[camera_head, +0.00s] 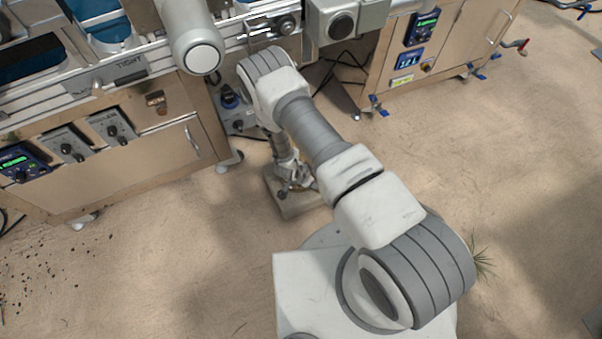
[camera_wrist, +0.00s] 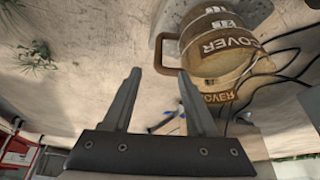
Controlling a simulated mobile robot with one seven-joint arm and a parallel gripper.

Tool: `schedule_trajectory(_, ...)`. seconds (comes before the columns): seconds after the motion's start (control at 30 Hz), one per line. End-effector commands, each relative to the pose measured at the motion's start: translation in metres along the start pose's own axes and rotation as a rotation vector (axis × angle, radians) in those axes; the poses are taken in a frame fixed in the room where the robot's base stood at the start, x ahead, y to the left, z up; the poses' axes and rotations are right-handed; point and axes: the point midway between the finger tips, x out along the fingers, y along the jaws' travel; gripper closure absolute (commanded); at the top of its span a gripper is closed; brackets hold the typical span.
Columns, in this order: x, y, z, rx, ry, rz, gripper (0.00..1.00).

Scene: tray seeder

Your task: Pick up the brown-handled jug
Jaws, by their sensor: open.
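In the wrist view, a tan, see-through jug (camera_wrist: 228,62) with dark bands and "COVER" lettering is at the upper right. Its brown handle (camera_wrist: 161,52) sticks out to the left, just beyond my fingertips in the picture. My gripper (camera_wrist: 160,76) is open, with nothing between its two fingers. The handle shows above the gap between the fingertips, and I see no contact. The jug's top edge is cut off by the frame. In the head view, my arm covers much of the area around the gripper, and I cannot make out the jug clearly.
In the head view, a metal machine with control boxes (camera_head: 111,126) stands at the left, and a tan cabinet (camera_head: 455,40) at the upper right. A grey block (camera_head: 297,203) is on the floor below my arm. Dark cables (camera_wrist: 285,65) run beside the jug. Sandy floor is open at the right.

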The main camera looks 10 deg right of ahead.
Motion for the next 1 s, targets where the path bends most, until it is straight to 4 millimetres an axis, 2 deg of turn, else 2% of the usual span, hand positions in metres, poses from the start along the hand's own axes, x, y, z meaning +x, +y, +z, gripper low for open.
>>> schedule_trajectory(0.03,0.014,0.001,0.001,0.001,0.000,0.001,0.42)
schedule_trajectory(0.1,0.031,0.001,0.002,0.000,0.001,0.001,0.42)
schedule_trajectory(0.4,0.092,0.000,0.002,-0.002,-0.001,0.000,0.42)
schedule_trajectory(0.5,0.103,0.000,0.001,-0.001,-0.001,0.000,0.42)
schedule_trajectory(0.67,0.110,0.000,0.001,-0.001,-0.002,0.000,0.42)
schedule_trajectory(1.0,0.156,0.002,0.006,-0.002,-0.001,-0.001,0.42)
